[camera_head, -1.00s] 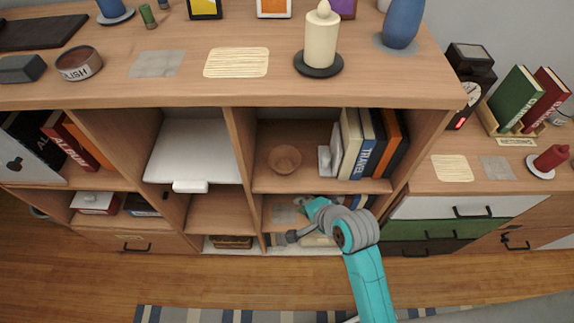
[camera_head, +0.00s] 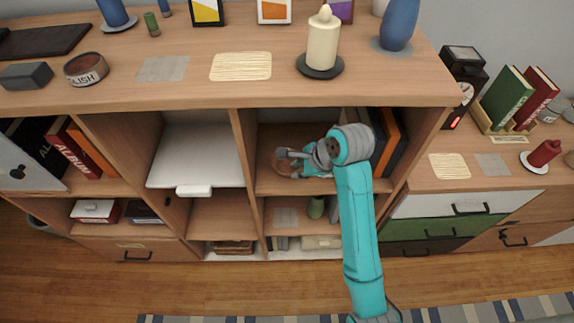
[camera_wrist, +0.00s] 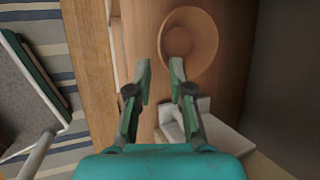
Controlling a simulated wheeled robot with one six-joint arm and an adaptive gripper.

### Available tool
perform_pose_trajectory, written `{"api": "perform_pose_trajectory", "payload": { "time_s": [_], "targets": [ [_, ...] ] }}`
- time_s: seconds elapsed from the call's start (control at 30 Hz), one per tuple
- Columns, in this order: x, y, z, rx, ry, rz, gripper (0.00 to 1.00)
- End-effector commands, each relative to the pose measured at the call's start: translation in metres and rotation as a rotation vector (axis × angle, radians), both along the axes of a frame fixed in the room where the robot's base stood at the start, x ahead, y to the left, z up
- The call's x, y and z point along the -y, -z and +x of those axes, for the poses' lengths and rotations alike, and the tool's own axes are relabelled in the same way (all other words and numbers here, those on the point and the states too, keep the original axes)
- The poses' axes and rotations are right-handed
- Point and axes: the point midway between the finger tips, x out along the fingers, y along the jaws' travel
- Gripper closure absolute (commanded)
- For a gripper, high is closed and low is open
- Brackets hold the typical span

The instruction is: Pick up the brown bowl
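The brown bowl (camera_wrist: 188,42) sits upright on a wooden shelf inside the upper right cubby of the cabinet. I cannot tell whether the right fingertip touches the rim. In the head view my gripper (camera_head: 289,163) reaches into the cubby at the bowl.
Books (camera_head: 390,140) stand at the cubby's right side, partly behind my arm. A white bookend (camera_wrist: 185,115) lies close to the bowl. The cubby's wooden divider (camera_head: 247,140) rises left of the bowl. A candle (camera_head: 322,40) stands on the cabinet top above.

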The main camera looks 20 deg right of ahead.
Motion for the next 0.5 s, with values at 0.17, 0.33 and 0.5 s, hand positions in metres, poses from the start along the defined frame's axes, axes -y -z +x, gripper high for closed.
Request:
{"api": "perform_pose_trajectory", "payload": {
  "time_s": [0.17, 0.33, 0.5],
  "targets": [
    [-0.006, 0.017, 0.009, 0.0, -0.001, 0.0, 0.8],
    [-0.008, 0.026, 0.013, -0.001, -0.001, 0.0, 0.8],
    [-0.013, 0.045, 0.025, -0.001, 0.0, -0.001, 0.8]
  ]
}}
